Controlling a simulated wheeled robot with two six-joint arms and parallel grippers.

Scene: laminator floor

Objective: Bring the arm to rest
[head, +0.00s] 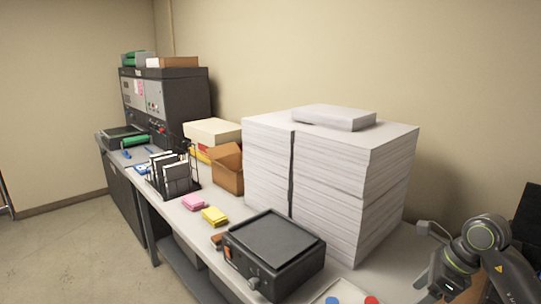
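My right arm (485,236) comes in at the lower right corner, bent at a grey round joint in front of the wall. A grey end part of it (437,277) hangs down beside the right side of the big paper stack and is cut by the bottom edge. No fingertips show clearly, so I cannot tell whether the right gripper is open or shut or holds anything. My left arm and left gripper are not in view.
The long table (180,222) carries a tall paper stack (335,180), a black boxy device (273,250), yellow (215,216) and pink pads (193,202), a file rack (175,175) and an open carton (228,168). A dark machine (165,95) stands behind. Floor (75,255) at left is clear.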

